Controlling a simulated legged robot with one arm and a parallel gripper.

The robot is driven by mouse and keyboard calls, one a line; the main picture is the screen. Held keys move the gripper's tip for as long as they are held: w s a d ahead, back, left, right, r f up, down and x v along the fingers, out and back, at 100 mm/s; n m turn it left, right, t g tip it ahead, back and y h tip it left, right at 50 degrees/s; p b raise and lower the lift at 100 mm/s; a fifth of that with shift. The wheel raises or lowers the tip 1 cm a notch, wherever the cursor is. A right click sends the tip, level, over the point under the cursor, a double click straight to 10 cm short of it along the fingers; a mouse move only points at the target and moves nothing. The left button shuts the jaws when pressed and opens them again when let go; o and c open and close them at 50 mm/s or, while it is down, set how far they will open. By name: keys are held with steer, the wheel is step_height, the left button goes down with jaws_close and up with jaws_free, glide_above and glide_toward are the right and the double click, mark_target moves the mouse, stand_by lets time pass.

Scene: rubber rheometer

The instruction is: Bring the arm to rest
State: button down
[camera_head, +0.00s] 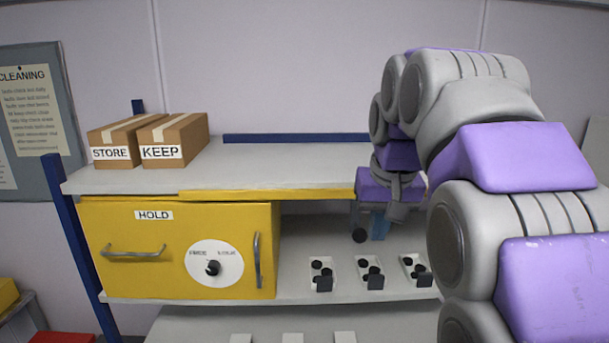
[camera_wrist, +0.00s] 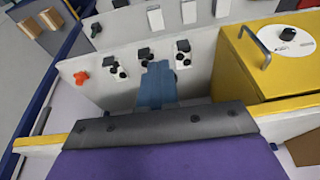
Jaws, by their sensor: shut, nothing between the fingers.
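My arm reaches in from the right of the head view, bent and raised over the right part of the shelf unit. My gripper (camera_head: 379,228) hangs in front of the upper shelf's edge, above the lower shelf, with its blue fingers partly hidden by the wrist. In the wrist view my gripper (camera_wrist: 158,84) has its blue fingers together, with nothing between them. They point toward the row of small white trays.
White trays with black discs (camera_head: 321,272) stand on the lower shelf (camera_head: 290,255). The yellow HOLD cabinet (camera_head: 150,220) is left of them, with handles and a dial (camera_head: 214,267). STORE (camera_head: 112,138) and KEEP (camera_head: 175,138) boxes sit above. An orange knob-like piece (camera_wrist: 81,77) shows.

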steer(key=s+f+g+b, duration=0.1)
steer(key=s+f+b, duration=0.5)
steer(key=s+f, duration=0.4)
steer(key=s+f+g+b, duration=0.2)
steer(key=s+f+b, duration=0.4)
steer(key=f, duration=1.5)
steer(key=s+f+g+b, duration=0.2)
steer(key=s+f+b, duration=0.4)
steer(key=s+f, duration=0.9)
steer(key=shift+s+a+f, duration=0.15)
steer(key=shift+s+f, duration=0.1)
